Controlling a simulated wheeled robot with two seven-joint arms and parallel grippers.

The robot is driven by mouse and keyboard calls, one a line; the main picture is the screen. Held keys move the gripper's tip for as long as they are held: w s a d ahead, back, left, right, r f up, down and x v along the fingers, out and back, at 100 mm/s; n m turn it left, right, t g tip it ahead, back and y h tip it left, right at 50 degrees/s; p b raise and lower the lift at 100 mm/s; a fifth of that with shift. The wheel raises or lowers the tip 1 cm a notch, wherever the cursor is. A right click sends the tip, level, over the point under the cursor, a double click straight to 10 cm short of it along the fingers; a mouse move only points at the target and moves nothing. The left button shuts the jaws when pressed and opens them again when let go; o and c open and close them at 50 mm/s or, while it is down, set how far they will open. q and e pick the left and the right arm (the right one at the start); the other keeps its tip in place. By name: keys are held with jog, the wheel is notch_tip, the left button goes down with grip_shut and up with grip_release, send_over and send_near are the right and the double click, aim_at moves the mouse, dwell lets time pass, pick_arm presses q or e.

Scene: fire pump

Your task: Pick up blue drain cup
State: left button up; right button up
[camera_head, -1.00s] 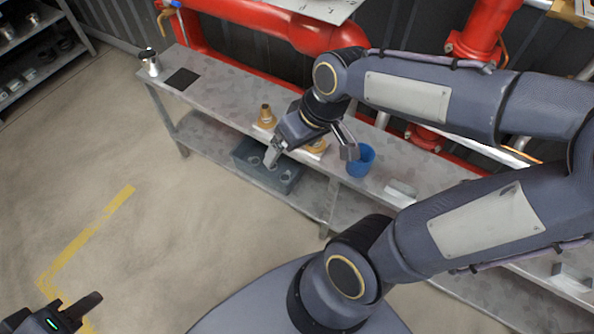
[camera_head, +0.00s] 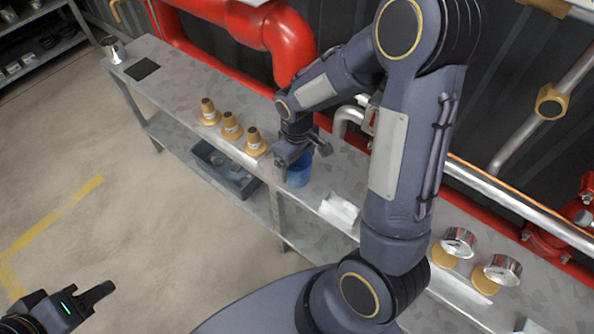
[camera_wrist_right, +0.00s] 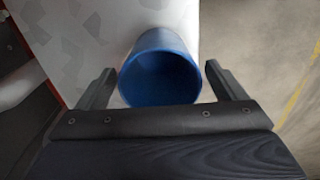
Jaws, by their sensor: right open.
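The blue drain cup (camera_head: 299,172) stands on the metal bench, partly hidden by my right gripper in the head view. In the right wrist view the cup (camera_wrist_right: 160,72) shows its open mouth, centred between the fingers. My right gripper (camera_head: 303,152) is open, with one finger on either side of the cup (camera_wrist_right: 159,88). Small gaps show between the fingers and the cup wall. My left gripper (camera_head: 103,296) is at the lower left over the floor, away from the bench; its jaw state is unclear.
Several brass fittings (camera_head: 231,127) stand on the bench (camera_head: 185,90) left of the cup. A white block (camera_head: 339,210) lies to its right, then two gauges (camera_head: 458,242). A dark bin (camera_head: 228,170) sits on the lower shelf. Red pipes (camera_head: 285,40) run behind.

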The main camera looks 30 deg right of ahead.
jog(key=shift+f, duration=0.85)
jog(key=shift+c, duration=0.4)
jog(key=c, duration=1)
jog(key=shift+r, duration=0.1)
